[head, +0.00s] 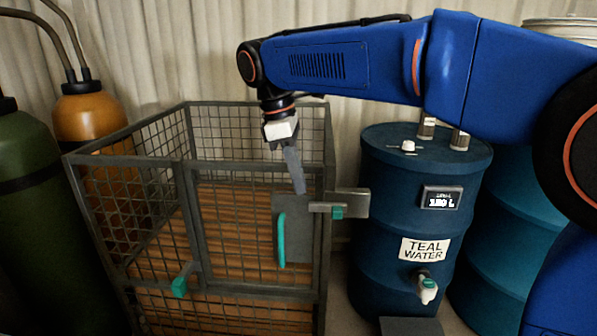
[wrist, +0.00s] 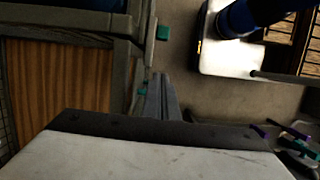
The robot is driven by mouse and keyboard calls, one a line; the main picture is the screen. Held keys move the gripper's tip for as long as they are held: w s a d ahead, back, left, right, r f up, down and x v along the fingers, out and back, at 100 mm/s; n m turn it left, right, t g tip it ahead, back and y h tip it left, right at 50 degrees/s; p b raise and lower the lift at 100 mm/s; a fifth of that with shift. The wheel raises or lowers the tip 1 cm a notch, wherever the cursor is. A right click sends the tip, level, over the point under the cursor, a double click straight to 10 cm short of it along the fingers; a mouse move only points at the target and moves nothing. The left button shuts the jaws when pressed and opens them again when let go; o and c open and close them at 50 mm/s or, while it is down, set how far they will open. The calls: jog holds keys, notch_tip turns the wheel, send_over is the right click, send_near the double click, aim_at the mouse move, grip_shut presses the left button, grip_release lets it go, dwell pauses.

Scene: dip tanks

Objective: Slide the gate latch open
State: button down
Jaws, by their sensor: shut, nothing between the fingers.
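A grey wire cage (head: 187,215) has a front gate with a dark grey plate (head: 305,240) and an upright teal handle (head: 281,240). A short horizontal latch bar (head: 320,207) with a small teal knob (head: 337,212) lies at the gate's right edge, by a flat metal bracket (head: 355,200). My gripper (head: 299,190) points down, shut and empty, in front of the plate's upper part, left of the knob. Contact cannot be told. In the wrist view the closed fingers (wrist: 160,80) show near two teal pieces; I cannot tell which is the latch knob.
A blue barrel marked TEAL WATER (head: 405,275) stands right of the cage, with another drum (head: 520,235) behind it. Orange (head: 90,112) and green (head: 30,190) cylinders stand at left. Another teal piece (head: 180,284) juts from the cage front, lower left.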

aim_at(342, 209)
jog(key=x, duration=0.6)
jog(key=d, duration=0.2)
jog(key=shift+s+d+r, duration=0.1)
jog(key=shift+d+r, duration=0.05)
jog(key=shift+d, duration=0.8)
jog(key=shift+s+d, duration=0.1)
jog(key=shift+d, duration=2.15)
jog(key=a+r, duration=0.6)
jog(key=r, duration=0.3)
jog(key=shift+a+r, duration=0.35)
